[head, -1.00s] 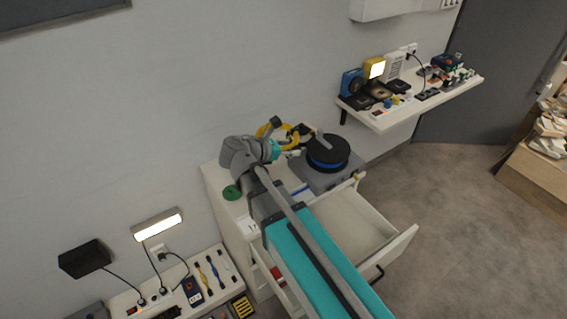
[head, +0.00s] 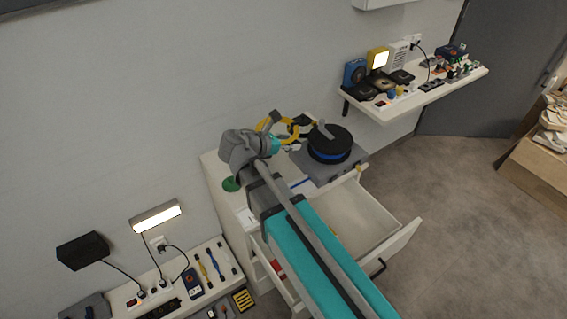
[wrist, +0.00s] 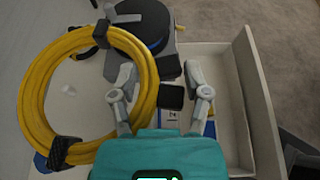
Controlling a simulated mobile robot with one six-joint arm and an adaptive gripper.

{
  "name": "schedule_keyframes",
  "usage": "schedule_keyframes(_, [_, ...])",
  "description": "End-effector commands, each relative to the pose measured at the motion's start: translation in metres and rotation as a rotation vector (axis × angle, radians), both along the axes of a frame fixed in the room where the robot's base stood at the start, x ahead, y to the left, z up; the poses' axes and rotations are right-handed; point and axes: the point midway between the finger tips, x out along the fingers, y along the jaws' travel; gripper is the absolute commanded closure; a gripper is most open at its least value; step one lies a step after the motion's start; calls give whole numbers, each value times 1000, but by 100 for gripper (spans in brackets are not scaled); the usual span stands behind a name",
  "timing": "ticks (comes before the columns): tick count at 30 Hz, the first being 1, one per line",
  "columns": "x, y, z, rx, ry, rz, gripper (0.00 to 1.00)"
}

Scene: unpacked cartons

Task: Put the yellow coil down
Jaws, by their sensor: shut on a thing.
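The yellow coil (wrist: 36,95) is a ring of cable with black clips, large at the left of the wrist view. In the head view the yellow coil (head: 262,124) shows small at the end of my arm, over the back of the white cabinet top by the wall. My gripper (wrist: 166,82) is shut on the coil's right side, with the ring extending left of the fingers. In the head view my gripper (head: 284,143) is small and partly hidden by the wrist. I cannot tell whether the coil touches anything below.
A black spool with a blue band (head: 330,143) sits on a grey box (head: 338,171) right of the coil. A green round thing (head: 231,184) lies on the cabinet's left. An open drawer (head: 403,243) sticks out in front. A wall shelf (head: 385,116) with devices is at right.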

Motion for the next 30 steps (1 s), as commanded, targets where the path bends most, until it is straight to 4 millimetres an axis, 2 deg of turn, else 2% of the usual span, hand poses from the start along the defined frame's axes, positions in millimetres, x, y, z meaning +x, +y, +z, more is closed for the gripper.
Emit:
schedule_keyframes(1, [-4,2,-14,-1,0,2,95])
schedule_keyframes(12, [-31,23,-74,-4,3,13,95])
schedule_keyframes(18, [-44,32,-100,-6,3,18,95])
schedule_keyframes(24, [-51,37,-113,-6,4,20,95])
schedule_keyframes(30, [-53,38,-114,-7,5,21,95])
